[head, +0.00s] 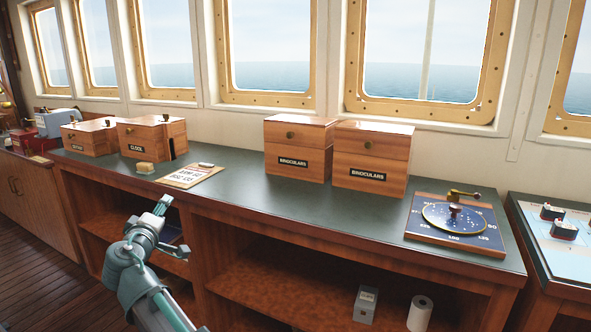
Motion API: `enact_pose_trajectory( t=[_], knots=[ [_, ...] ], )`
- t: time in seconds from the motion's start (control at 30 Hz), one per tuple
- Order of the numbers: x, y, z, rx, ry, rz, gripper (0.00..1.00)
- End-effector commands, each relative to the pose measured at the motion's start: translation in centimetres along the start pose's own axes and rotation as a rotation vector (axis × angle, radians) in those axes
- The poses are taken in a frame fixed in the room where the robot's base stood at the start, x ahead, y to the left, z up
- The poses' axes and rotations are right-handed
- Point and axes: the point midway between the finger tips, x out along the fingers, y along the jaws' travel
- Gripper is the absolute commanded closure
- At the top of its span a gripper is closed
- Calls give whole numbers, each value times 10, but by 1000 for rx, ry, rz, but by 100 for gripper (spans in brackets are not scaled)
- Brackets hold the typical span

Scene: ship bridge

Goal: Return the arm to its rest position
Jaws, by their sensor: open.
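My gripper (163,205) is in the head view at the lower left, at the end of my teal and grey arm (145,278). It is open, with nothing seen between its fingers. It appears in front of the long counter's front edge, with open shelves behind it. My arm reaches up from the bottom of the picture and hides part of the lower shelf.
A paper roll (420,313) and grey box (365,304) stand on the shelf. Wooden floor (40,265) is clear at left.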

Motion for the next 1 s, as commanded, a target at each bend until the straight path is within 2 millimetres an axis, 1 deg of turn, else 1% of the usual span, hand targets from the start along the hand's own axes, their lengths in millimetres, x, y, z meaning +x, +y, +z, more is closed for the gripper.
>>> enact_pose_trajectory(
  t=[0.03,0.3,0.4,0.47,0.57,0.77,0.87,0.97,1.0],
  knots=[
    [-11,-15,-10,-32,27,-8,45],
    [-56,-59,-53,-176,141,-31,45],
    [-72,-76,-65,-229,179,-40,45],
    [-78,-88,-66,-262,189,-56,45],
    [-68,-94,-49,-272,157,-82,45],
    [-46,-108,-6,-267,75,-142,45],
    [-35,-115,22,-261,24,-177,45],
    [-23,-123,55,-253,-38,-218,45],
    [-19,-126,71,-249,-67,-237,45]
  ],
)
